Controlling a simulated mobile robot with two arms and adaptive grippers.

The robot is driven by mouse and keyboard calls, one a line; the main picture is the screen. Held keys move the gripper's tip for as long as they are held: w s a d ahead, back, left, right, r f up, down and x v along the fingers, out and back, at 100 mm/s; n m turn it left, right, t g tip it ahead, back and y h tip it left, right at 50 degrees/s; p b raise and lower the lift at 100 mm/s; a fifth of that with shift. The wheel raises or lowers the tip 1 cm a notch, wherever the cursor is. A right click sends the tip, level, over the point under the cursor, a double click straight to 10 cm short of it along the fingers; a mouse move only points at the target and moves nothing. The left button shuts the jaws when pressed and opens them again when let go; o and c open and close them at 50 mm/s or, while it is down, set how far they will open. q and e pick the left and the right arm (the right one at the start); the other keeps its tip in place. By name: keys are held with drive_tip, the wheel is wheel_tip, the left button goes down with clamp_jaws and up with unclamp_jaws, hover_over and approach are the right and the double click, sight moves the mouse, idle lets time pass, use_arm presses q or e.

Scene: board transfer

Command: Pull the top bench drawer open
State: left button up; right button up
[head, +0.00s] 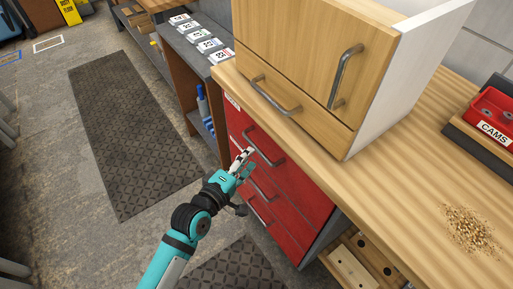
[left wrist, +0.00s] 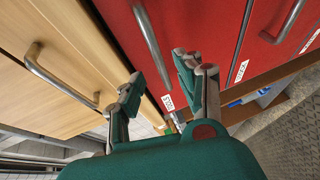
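The red bench drawer unit (head: 290,200) sits under the wooden worktop, its drawers stacked. The top bench drawer (head: 239,121) looks closed, with a grey bar handle (head: 266,149). My left gripper (head: 243,158) is at the left end of this handle. In the left wrist view my left gripper (left wrist: 158,70) is open, its two fingers apart. The top drawer's handle (left wrist: 150,40) runs between the fingertips or just beyond them; I cannot tell whether they touch it. A lower drawer's handle (left wrist: 286,20) shows at right. My right gripper is not in view.
A wooden cabinet (head: 310,45) with its own drawer handle (head: 275,97) stands on the worktop (head: 400,150) just above. A grey side bench (head: 185,40) holds several number cards. Floor in front is open, with a dark mat (head: 125,130).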

sight(256, 147)
use_arm(q)
drive_tip(key=x, duration=0.5)
drive_tip(key=shift+w+d+f, duration=0.1)
drive_tip(key=shift+w+d, duration=0.1)
clamp_jaws()
idle(0.3)
